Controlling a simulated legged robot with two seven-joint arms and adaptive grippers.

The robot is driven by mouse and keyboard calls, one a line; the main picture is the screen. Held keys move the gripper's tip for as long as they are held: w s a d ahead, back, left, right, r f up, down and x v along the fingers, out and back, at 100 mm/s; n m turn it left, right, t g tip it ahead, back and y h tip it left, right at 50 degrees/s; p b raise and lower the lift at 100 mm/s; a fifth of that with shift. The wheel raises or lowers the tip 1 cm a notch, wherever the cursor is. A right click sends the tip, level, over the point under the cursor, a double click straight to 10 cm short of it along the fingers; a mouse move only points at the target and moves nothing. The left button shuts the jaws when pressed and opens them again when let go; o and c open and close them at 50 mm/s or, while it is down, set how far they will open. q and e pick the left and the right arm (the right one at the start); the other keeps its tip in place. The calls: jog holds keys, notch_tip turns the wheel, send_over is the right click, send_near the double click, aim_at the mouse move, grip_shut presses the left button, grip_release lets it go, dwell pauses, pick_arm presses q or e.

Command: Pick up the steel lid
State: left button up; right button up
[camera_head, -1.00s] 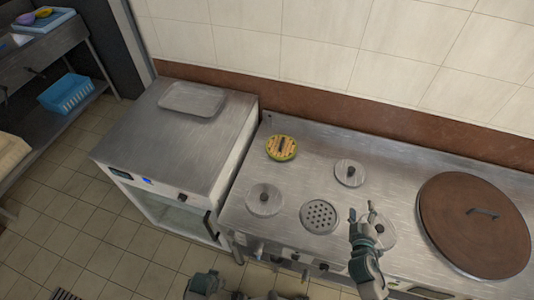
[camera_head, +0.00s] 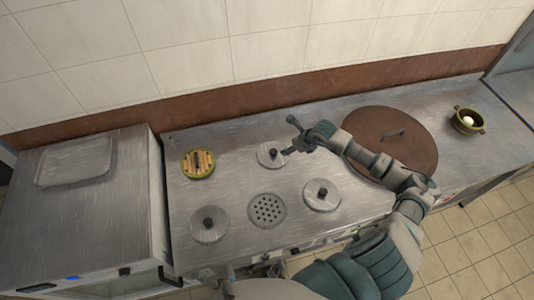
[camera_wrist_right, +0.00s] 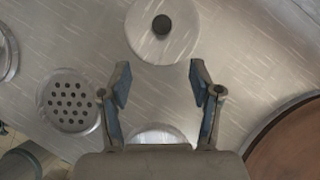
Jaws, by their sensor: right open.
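Three round steel lids with black knobs lie on the steel counter: a back one (camera_head: 270,158), a front-left one (camera_head: 209,229) and a front-right one (camera_head: 322,202). My right gripper (camera_head: 288,137) is open and empty, beside the back lid's knob in the head view. In the right wrist view the open fingers (camera_wrist_right: 159,75) point at that back lid (camera_wrist_right: 162,42), which lies ahead of the fingertips with its knob clear of them. Part of another steel lid (camera_wrist_right: 160,136) shows between the finger bases. My left gripper is not in view.
A round drain grate (camera_head: 267,209) lies between the front lids. A yellow-green round piece (camera_head: 198,163) sits left of the back lid. A large brown lid (camera_head: 405,135) is partly behind my right arm. A two-handled pot (camera_head: 467,121) stands farther right.

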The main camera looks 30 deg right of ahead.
send_near(274, 152)
jog(key=x, duration=0.4)
jog(key=shift+s+d+f, duration=0.15)
jog(key=shift+d+f, duration=0.1)
jog(key=shift+d, duration=0.15)
jog(key=shift+a+f, duration=0.1)
jog(key=shift+a, duration=0.25)
jog(key=x, duration=0.4)
jog(key=shift+w+a, duration=0.3)
jog(key=shift+w, duration=0.2)
jog(key=shift+w+d+f, duration=0.15)
jog(key=shift+f, duration=0.1)
jog(key=shift+d+f, duration=0.1)
jog(key=shift+d, duration=0.25)
jog(key=c, duration=0.5)
jog(key=shift+a, duration=0.4)
grip_shut()
